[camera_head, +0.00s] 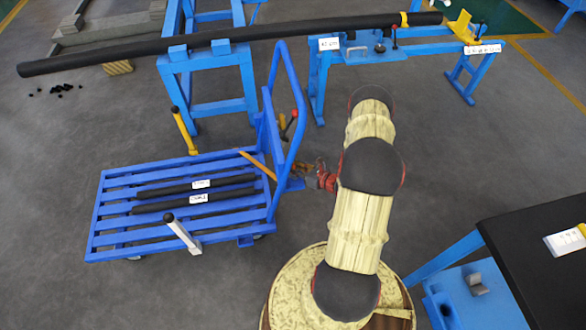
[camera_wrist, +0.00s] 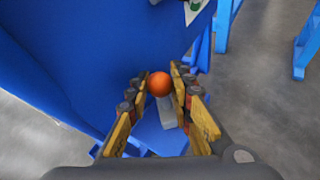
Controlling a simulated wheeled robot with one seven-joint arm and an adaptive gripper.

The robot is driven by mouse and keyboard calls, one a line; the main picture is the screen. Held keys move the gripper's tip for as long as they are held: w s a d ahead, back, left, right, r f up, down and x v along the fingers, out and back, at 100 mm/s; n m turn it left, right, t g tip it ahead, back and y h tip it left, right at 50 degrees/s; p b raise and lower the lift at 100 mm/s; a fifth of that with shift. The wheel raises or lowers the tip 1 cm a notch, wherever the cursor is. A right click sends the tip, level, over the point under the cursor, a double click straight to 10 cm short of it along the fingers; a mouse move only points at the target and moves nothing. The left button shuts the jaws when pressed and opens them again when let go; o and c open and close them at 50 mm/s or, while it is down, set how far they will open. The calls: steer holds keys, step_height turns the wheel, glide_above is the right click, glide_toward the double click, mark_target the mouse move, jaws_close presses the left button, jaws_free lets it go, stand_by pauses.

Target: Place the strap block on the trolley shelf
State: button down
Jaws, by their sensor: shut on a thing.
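A grey block with an orange ball knob (camera_wrist: 160,84), which I take to be the strap block, sits between my fingers in the wrist view. My gripper (camera_wrist: 166,94) is shut on it; the fingers hide part of its sides. In the head view my gripper (camera_head: 308,172) is beside the trolley's handle end, and the held piece is too small to make out. The blue trolley (camera_head: 110,205) has a slatted deck and an upright handle. A broad blue surface (camera_wrist: 80,60) lies close by in the wrist view; I cannot tell for sure whether it is the shelf.
Two labelled black bars (camera_head: 200,190) lie on the trolley deck. A yellow post (camera_head: 184,130) and a white post (camera_head: 182,236) stand at its sides. A long black pipe (camera_head: 230,38) rests on blue stands behind. A black-topped table (camera_head: 535,245) is at the right.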

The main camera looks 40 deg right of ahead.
steer(key=shift+d, duration=0.1)
steer(key=shift+f, duration=0.1)
steer(key=c, duration=1.9)
jaws_free()
